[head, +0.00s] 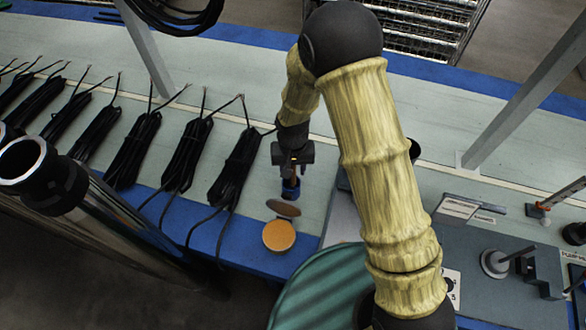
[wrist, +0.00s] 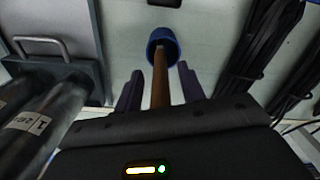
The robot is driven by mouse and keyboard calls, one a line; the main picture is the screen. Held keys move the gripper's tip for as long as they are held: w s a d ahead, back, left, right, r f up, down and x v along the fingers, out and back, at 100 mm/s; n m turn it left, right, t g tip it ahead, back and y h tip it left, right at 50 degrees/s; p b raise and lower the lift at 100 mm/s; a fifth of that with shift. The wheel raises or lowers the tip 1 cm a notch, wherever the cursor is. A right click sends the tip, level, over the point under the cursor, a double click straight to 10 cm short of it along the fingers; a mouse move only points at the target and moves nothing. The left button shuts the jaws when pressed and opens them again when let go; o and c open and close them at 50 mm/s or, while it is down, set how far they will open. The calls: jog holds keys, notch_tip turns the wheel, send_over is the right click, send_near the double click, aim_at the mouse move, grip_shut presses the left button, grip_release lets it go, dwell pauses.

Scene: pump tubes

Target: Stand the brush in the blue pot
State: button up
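The blue pot (head: 291,193) stands on the pale bench below my gripper (head: 293,160) in the head view. In the wrist view the pot (wrist: 173,50) shows at the top centre, just past the fingertips. The brush (wrist: 160,85) shows as a brown stick, running from between my fingers into the pot's mouth. Narrow gaps show between the stick and both fingers, so the gripper is open around it. The brush's lower end is hidden inside the pot, and its near end is hidden by the gripper body.
A tan disc (head: 278,236) and a dark brown oval piece (head: 283,208) lie in front of the pot. Several bundles of black cable (head: 187,155) lie to the left. A grey fixture (head: 490,265) stands at the right. A green round surface (head: 318,290) is nearest me.

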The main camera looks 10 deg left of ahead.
notch_tip(320, 180, up, 11)
jog(key=shift+r, duration=0.1)
jog(key=shift+d, duration=0.1)
dwell(0.8)
jog(key=s+d+r+m+t, duration=0.1)
jog(key=s+d+r, duration=0.1)
jog(key=d, duration=0.6)
jog(key=s+d+r+m, duration=0.1)
jog(key=s+d+r, duration=0.1)
jog(key=d, duration=0.7)
jog(key=s+d+r+m+t, duration=0.1)
jog(key=s+d+r, duration=0.2)
jog(key=d, duration=0.5)
jog(key=shift+d+r+t, duration=0.2)
jog(key=shift+r+t, duration=0.1)
jog(key=shift+r, duration=0.35)
jog(key=shift+r, duration=0.1)
